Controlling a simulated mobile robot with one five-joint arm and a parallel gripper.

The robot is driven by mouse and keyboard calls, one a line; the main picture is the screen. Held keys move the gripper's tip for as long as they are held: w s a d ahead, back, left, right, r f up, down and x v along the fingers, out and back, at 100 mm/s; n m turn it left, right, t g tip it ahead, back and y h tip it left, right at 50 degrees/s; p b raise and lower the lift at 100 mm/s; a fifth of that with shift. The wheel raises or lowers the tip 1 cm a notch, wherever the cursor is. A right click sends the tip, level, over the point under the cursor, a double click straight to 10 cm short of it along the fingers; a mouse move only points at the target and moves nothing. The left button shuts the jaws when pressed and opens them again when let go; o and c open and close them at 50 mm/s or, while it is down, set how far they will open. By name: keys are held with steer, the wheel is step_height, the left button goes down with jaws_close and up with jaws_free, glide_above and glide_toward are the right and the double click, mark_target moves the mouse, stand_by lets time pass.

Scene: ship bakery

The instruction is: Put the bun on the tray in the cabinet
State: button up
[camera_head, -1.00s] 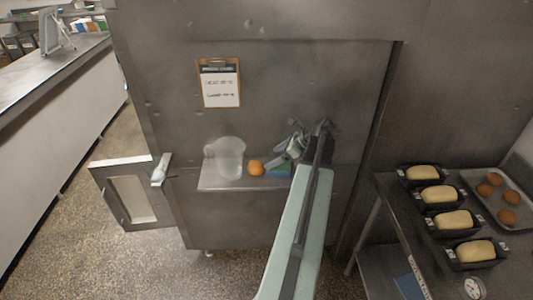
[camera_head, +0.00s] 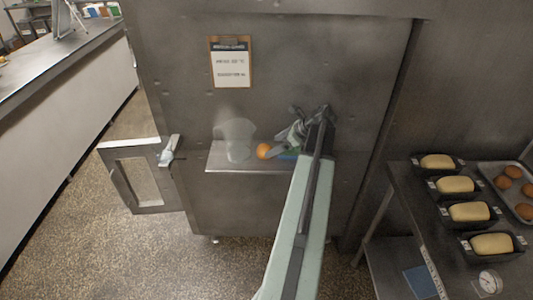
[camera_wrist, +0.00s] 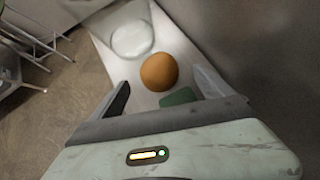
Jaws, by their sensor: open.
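A round orange-brown bun (camera_head: 263,151) rests on a narrow metal shelf (camera_head: 222,163) on the front of the big metal cabinet (camera_head: 330,60). In the wrist view the bun (camera_wrist: 159,71) lies just ahead of and between the fingertips. My gripper (camera_head: 284,138) is open and empty, just right of the bun; its fingers (camera_wrist: 161,82) also show in the wrist view. I cannot tell whether a finger touches the bun. A small windowed door (camera_head: 142,180) stands open at the cabinet's lower left. The cabinet's inside is hidden. A metal tray (camera_head: 491,177) with several buns is on the right-hand table.
A clear container (camera_head: 239,140) stands on the shelf left of the bun. A green-blue item (camera_head: 288,155) lies partly hidden under my gripper. Several loaf tins (camera_head: 470,213) and a round dial (camera_head: 489,282) sit on the right table. The floor (camera_head: 110,250) at left is clear.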

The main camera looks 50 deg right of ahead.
mark_target(269, 148)
steer(key=b+x, duration=0.3)
steer(key=x, duration=0.1)
steer(key=shift+w+a+f, duration=0.1)
steer(key=shift+a+f, duration=0.05)
steer(key=shift+f, duration=0.25)
steer(key=shift+w, duration=0.15)
steer(key=shift+r, duration=0.15)
steer(key=shift+c, duration=0.3)
steer(key=c, duration=1.5)
steer(key=shift+r, duration=0.1)
